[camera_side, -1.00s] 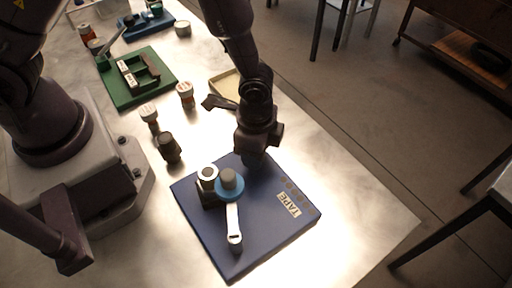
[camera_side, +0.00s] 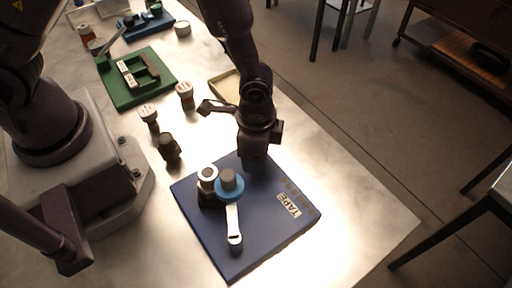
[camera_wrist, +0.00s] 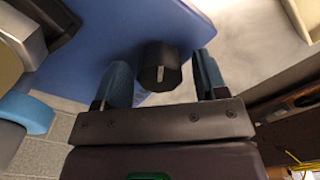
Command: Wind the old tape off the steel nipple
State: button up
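A blue board (camera_side: 262,232) marked TAPE lies on the table. On it a pale ring-ended fitting (camera_side: 207,174), seemingly the steel nipple, sits in a dark block. Beside it is a blue disc (camera_side: 241,190) with a grey post. A white strip (camera_side: 232,220) runs from the disc to a small dark post. The disc edge shows in the wrist view (camera_wrist: 28,112). My gripper (camera_wrist: 162,78) is open, pointing down over the board's far edge. A dark knob (camera_wrist: 160,72) with a pale line shows between its fingers, with gaps both sides. Any old tape is too small to make out.
A green tray (camera_side: 135,88) with small parts stands farther back. The table right of the board is clear.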

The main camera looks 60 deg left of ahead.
notch_tip(320, 180, up, 13)
dwell(0.8)
jog(key=s+a+r+n+t, duration=0.2)
jog(key=s+a+r+n, duration=0.2)
jog(key=a+r, duration=0.3)
jog(key=s+a+r+n+t, duration=0.3)
jog(key=s+a+r+n, duration=0.2)
jog(key=a+r, duration=0.3)
notch_tip(320, 180, up, 3)
jog(key=shift+s+f+t, duration=0.1)
jog(key=shift+s+t, duration=0.2)
jog(key=shift+s, duration=0.5)
jog(key=shift+a, duration=0.1)
